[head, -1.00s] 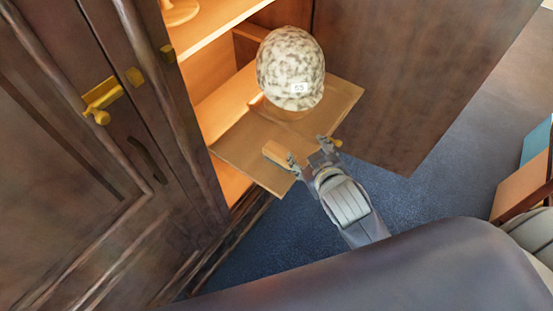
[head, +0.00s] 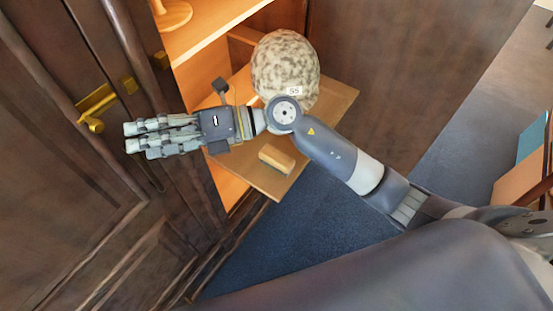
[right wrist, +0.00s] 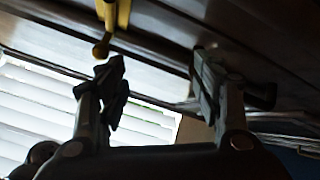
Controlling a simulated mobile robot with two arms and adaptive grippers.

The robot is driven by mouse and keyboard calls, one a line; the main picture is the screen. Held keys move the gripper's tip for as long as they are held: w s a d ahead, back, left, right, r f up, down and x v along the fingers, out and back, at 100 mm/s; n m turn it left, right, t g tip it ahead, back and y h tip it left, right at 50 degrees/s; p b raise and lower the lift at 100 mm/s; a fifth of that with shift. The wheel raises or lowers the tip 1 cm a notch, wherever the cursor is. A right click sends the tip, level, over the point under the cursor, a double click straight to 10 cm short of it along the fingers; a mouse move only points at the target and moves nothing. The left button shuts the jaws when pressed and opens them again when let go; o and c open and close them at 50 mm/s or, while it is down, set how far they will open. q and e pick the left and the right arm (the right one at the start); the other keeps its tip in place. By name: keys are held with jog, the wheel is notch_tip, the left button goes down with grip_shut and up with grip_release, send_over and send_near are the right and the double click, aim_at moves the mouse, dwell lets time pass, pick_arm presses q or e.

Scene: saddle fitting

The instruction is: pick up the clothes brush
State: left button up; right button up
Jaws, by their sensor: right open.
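The clothes brush (head: 277,159), a small block with a tan wooden back, lies on the pulled-out wooden shelf (head: 262,184) near its front edge. My right gripper (head: 128,138) is open and empty. It points left, away from the brush, in front of the dark cabinet door with the brass handle. My right forearm passes over the shelf just behind the brush without covering it. In the right wrist view the two fingers (right wrist: 160,85) stand apart with nothing between them, and the brush does not show. My left gripper is not in view.
A speckled helmet (head: 285,68) marked 55 stands on the shelf behind my right arm. A brass handle (head: 97,103) on the left door is close to my right fingers and also shows in the right wrist view (right wrist: 112,18). An open door panel (head: 400,80) stands to the right.

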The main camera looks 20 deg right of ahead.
notch_tip(320, 180, down, 8)
jog(key=d+n+g+h, duration=0.2)
jog(key=d+n+h, duration=0.1)
jog(key=h, duration=0.2)
jog(key=h+p, duration=0.1)
jog(key=h, duration=1.2)
send_over(277, 155)
jog(key=f, duration=1.1)
jog(key=shift+a+f, duration=0.3)
jog(key=shift+s+f+p, duration=0.1)
jog(key=shift+f+p, duration=0.45)
jog(key=shift+p, duration=0.05)
jog(key=f, duration=0.1)
jog(key=f+p, duration=0.1)
jog(key=f, duration=0.1)
jog(key=shift+d+f, duration=0.25)
jog(key=shift+f, duration=0.5)
